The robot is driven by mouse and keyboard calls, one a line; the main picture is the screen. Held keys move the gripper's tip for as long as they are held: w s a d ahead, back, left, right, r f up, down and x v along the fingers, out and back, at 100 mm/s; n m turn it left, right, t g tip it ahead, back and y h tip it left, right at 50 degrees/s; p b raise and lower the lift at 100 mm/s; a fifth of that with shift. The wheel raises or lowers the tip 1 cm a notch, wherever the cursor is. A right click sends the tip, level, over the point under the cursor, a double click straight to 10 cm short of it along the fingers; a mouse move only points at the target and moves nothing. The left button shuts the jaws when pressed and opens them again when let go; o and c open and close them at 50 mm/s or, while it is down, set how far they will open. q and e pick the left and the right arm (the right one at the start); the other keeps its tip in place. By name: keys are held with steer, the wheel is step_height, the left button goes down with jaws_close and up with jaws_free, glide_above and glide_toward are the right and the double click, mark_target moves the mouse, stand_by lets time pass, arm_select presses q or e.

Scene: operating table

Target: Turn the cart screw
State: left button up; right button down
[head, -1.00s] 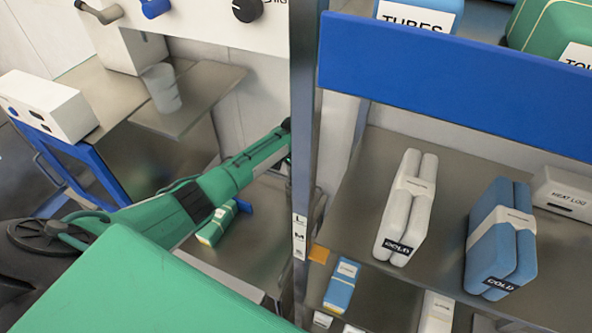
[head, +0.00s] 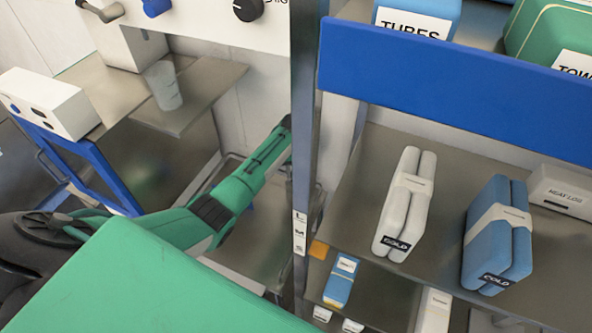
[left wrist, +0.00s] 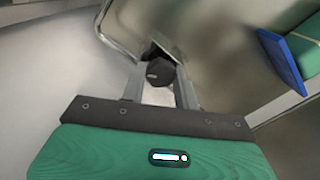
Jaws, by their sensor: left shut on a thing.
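In the left wrist view a dark faceted knob, the cart screw (left wrist: 158,73), sits between the two grey fingers of my left gripper (left wrist: 161,80). The gripper is shut on it. A bright patch shows just below the knob, and a dark shape lies behind it. In the head view my green left arm reaches from the lower left to the grey upright post, and its fingertips and the screw are hidden there. My right gripper is in neither view.
The grey post (head: 304,150) stands close to my left arm's end. Right of it, a shelf (head: 345,205) holds a white pack (head: 405,205) and a blue pack (head: 497,235) under a blue rail (head: 450,85). At left stand a white box (head: 45,105) and a translucent cup (head: 163,85).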

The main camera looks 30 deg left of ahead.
arm_select(q)
steer(key=n, duration=0.6)
steer(key=shift+w+d+r+n, duration=0.1)
steer(key=shift+w+r+n, duration=0.05)
steer(key=shift+n, duration=0.15)
steer(key=n, duration=0.4)
steer(key=shift+n, duration=0.7)
steer(key=o, duration=1)
